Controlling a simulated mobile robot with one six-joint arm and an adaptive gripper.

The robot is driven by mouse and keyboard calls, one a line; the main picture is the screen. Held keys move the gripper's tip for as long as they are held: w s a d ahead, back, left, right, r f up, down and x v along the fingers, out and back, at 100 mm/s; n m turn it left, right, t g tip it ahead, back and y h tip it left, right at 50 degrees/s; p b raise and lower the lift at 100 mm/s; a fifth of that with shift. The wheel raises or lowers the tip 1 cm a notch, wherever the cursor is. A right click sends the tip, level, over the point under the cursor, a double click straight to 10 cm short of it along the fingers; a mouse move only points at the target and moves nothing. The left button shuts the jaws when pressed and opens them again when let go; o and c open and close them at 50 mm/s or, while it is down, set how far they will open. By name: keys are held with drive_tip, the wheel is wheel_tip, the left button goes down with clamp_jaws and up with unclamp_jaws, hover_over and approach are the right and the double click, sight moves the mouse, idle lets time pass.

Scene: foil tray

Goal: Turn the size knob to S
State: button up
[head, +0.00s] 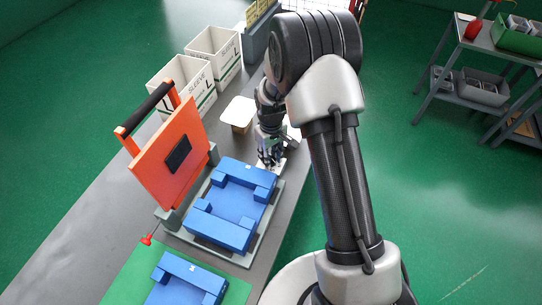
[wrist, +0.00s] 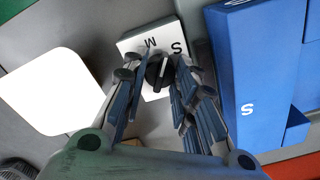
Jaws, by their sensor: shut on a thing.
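The size knob (wrist: 154,74) is small and black, on a white plate (wrist: 133,45) that carries the letters M and S. In the wrist view, M is above the knob and S is above and to its right. A pale line shows on the knob, but I cannot tell for sure which letter it points to. My gripper (wrist: 158,80) is shut on the knob, with fingers on both sides hiding part of it and of the plate. In the head view my gripper (head: 270,161) is low at the plate, beside the blue fixture's far end, and hides the knob.
A blue fixture (head: 203,234) marked S lies close beside the plate, with an orange hinged lid (head: 170,175) standing open. A pale square-topped object (head: 239,112) stands nearby. White sleeve boxes (head: 181,83) are at the back. A second blue block (head: 185,280) rests on a green mat.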

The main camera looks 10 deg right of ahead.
drive_tip(key=m, duration=0.5)
idle(0.6)
drive_tip(key=o, duration=1.1)
drive_tip(key=shift+r, duration=0.1)
drive_tip(key=shift+r, duration=5.95)
